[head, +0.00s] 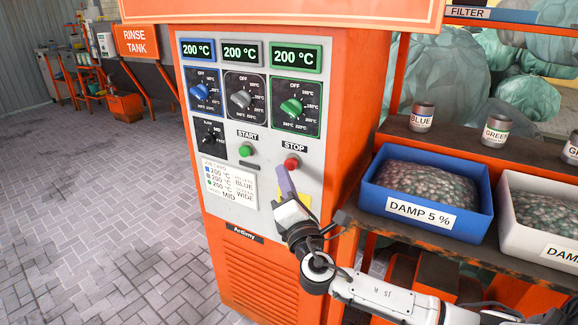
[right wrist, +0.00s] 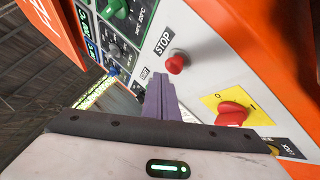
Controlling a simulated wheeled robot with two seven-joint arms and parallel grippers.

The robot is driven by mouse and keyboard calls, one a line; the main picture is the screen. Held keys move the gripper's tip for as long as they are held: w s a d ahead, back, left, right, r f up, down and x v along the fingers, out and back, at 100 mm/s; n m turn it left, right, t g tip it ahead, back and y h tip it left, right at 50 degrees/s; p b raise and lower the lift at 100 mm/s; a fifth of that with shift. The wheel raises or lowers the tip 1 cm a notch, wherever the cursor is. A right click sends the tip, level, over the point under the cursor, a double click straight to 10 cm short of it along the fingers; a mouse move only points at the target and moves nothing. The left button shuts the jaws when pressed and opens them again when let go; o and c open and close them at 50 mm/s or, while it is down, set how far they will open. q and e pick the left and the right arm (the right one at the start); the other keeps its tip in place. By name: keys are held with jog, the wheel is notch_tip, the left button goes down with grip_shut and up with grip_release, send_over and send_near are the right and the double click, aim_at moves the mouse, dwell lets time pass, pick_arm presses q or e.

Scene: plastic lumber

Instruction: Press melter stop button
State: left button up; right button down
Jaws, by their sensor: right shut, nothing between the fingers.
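The red STOP button (head: 291,163) sits on the grey-white panel of the orange melter (head: 270,270), under a STOP label. My right gripper (head: 284,172) is shut and empty, its purple fingers pointing up at the panel just below and left of the button. In the right wrist view the red button (right wrist: 176,63) stands beyond the fingertips (right wrist: 159,78), up and to the right, with a visible gap in the picture. Whether the fingers touch the panel I cannot tell. My left gripper is not in view.
The green START button (head: 246,150) is left of STOP. Three knobs, including the green knob (head: 291,107), sit above. A red switch on a yellow plate (right wrist: 232,112) is close to the fingers. A blue bin (head: 368,195) stands on the shelf at right.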

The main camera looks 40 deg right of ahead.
jog(key=a, duration=0.1)
jog(key=s+a, duration=0.1)
jog(key=a, duration=0.1)
jog(key=s+a, duration=0.1)
jog(key=shift+a, duration=0.35)
jog(key=shift+f, duration=0.1)
dwell(0.7)
jog(key=s+a+f+m+g+y, duration=0.3)
jog(key=s+f, duration=0.1)
jog(key=f, duration=0.6)
jog(key=s+a+f+m+g+y, duration=0.2)
jog(key=s+a+f+m+g, duration=0.1)
jog(key=f, duration=0.8)
jog(key=s+a+f+m+g+y, duration=0.2)
jog(key=s+a+f+m, duration=0.4)
jog(key=s, duration=0.3)
jog(key=s+a+f+m+g+y, duration=0.2)
jog(key=s+a+f+m, duration=0.3)
jog(key=s, duration=0.4)
jog(key=shift+s+a+f+m+y, duration=0.4)
jog(key=shift+a+f+y, duration=0.1)
jog(key=shift+f+y, duration=0.35)
jog(key=shift+w, duration=0.1)
